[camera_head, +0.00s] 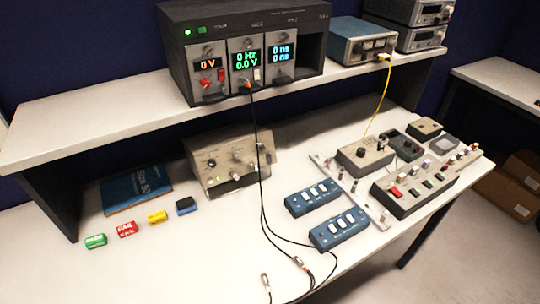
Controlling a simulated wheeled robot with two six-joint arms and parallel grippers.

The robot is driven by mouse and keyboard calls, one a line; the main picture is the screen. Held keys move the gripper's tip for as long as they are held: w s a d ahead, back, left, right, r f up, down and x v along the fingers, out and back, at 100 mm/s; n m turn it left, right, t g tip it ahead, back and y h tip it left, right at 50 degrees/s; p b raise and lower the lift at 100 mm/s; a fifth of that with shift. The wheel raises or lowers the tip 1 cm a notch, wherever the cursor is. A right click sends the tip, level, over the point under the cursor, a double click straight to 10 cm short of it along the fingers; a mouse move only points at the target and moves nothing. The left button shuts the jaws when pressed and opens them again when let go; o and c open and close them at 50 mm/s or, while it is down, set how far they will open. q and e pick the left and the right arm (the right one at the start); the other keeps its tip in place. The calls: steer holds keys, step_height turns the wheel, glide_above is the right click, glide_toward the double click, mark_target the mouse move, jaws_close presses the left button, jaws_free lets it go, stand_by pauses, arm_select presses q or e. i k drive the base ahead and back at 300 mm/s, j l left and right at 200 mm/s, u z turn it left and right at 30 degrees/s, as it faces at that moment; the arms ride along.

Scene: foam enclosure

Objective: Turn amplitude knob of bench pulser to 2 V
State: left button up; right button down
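A beige instrument box with several knobs and a small green light (236,165) sits on the bench below the shelf and may be the bench pulser; its labels are too small to read. A dark rack (321,50) on the shelf holds three modules. The middle module (249,88) reads "0 Hz" and "0.0 V" in green, with a cable plugged in below. I cannot tell which knob is the amplitude knob. Neither gripper is in view.
A black cable (258,150) hangs before the beige box to loose ends at the front. Blue switch boxes (312,197), a grey control box (414,187) and smaller boxes fill the right. Small coloured blocks (157,217) and a blue book (135,190) lie left. The front left is clear.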

mark_target(261, 146)
steer(key=k+l, duration=0.1)
steer(key=l, duration=0.5)
steer(key=k+l, duration=0.1)
steer(key=l, duration=1.15)
steer(key=k, duration=0.05)
